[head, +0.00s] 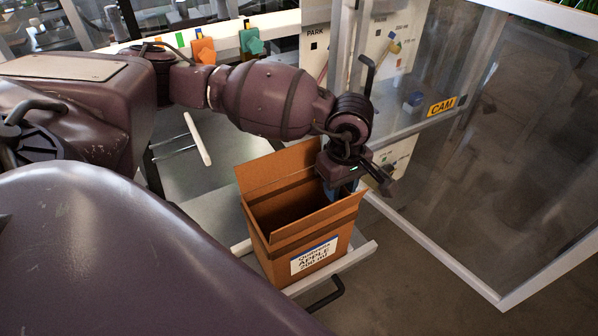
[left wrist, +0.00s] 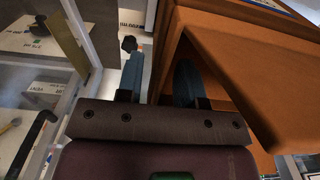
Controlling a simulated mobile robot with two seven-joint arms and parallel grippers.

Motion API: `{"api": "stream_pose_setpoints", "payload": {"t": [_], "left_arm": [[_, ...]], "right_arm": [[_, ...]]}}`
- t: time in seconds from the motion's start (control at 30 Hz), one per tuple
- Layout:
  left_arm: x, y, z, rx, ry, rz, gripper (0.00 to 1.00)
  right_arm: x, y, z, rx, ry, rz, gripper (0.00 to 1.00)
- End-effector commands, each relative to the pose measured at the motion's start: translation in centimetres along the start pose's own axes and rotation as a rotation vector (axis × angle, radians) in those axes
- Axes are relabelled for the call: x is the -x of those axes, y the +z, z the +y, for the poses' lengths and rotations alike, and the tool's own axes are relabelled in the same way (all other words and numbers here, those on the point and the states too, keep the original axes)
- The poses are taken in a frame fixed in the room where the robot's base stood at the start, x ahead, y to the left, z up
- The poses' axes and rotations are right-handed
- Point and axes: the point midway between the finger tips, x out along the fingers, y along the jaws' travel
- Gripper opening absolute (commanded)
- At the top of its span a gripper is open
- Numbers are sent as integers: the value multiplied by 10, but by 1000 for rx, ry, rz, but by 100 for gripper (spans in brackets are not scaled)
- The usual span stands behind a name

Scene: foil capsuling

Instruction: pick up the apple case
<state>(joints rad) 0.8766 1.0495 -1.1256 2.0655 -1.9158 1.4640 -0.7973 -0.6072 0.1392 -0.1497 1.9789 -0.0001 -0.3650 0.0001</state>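The apple case (head: 262,228) is an open-topped brown cardboard box with flaps up and a white label reading APPLE. It stands upright on a grey ledge in the head view. My left gripper (head: 347,187) is at the case's right-hand wall, pointing down at the rim. In the left wrist view the case (left wrist: 250,45) fills the right side. The two blue fingers of the left gripper (left wrist: 160,82) are apart, one outside the wall and one on its inner side. A gap shows between the outer finger and the wall. My right gripper is out of view.
The grey shelf (head: 212,185) under the case has a pale rail (head: 350,257) along its front edge. A glass door (head: 470,150) with a yellow CAN sign (head: 441,107) stands to the right. Orange (head: 203,50) and green (head: 251,42) items sit at the back.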

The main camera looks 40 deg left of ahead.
Motion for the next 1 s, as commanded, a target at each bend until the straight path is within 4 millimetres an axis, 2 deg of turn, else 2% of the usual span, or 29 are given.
{"api": "stream_pose_setpoints", "payload": {"t": [0.1, 0.3, 0.33, 0.8, 1.0], "left_arm": [[0, 0, 0, 0, 0, 0, 32], [0, 0, 0, 0, 0, 0, 2], [0, 0, 0, 0, 0, 0, 0], [2, 0, 0, 0, 1, 0, 0], [24, -1, 1, 0, 4, 1, 0]], "right_arm": [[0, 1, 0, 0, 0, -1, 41], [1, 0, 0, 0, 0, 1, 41], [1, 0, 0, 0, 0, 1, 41], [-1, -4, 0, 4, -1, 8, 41], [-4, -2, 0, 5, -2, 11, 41]]}}
